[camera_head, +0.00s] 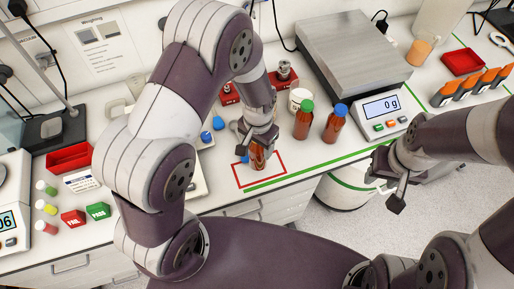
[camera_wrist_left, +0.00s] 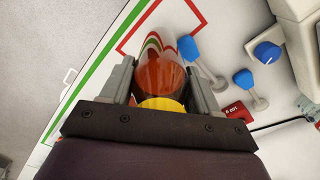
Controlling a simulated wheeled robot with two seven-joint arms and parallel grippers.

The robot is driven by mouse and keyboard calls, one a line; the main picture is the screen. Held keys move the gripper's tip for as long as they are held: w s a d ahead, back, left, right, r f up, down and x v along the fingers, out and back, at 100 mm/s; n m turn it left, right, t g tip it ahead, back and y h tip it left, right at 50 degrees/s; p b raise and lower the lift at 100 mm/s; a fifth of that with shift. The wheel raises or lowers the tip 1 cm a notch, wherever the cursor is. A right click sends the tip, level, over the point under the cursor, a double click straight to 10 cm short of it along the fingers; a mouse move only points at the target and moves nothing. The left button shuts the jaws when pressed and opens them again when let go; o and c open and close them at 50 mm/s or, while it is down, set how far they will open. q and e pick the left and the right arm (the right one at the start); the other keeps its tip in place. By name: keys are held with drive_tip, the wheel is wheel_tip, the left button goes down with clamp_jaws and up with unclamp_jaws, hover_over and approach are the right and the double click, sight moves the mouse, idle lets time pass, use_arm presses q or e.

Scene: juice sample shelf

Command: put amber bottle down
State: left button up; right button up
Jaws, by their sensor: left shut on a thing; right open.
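The amber bottle (camera_head: 258,158) is in my left gripper (camera_head: 259,138), over or inside the red outlined square (camera_head: 237,181) near the bench's front edge. In the left wrist view my left gripper (camera_wrist_left: 158,85) is shut on the bottle (camera_wrist_left: 158,70), with one finger on each side. A yellow cap or band (camera_wrist_left: 160,104) shows at its near end. I cannot tell whether its base touches the bench. My right gripper (camera_head: 387,183) is open and empty, in front of the bench at the right.
Two more amber bottles stand right of the held one, with a green cap (camera_head: 303,125) and a blue cap (camera_head: 334,124). A scale (camera_head: 355,65) stands behind them. Blue-headed items (camera_wrist_left: 190,48) lie close to the square. A green line (camera_head: 320,165) runs along the front edge.

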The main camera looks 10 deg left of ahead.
use_arm(q)
drive_tip(key=f, duration=0.1)
drive_tip(key=f+p, duration=0.1)
drive_tip(key=f, duration=0.1)
drive_tip(key=shift+d+f, duration=0.2)
drive_tip(key=shift+f, duration=0.25)
drive_tip(key=o, duration=1.4)
drive_tip(key=shift+a, duration=0.1)
drive_tip(key=shift+c, duration=0.2)
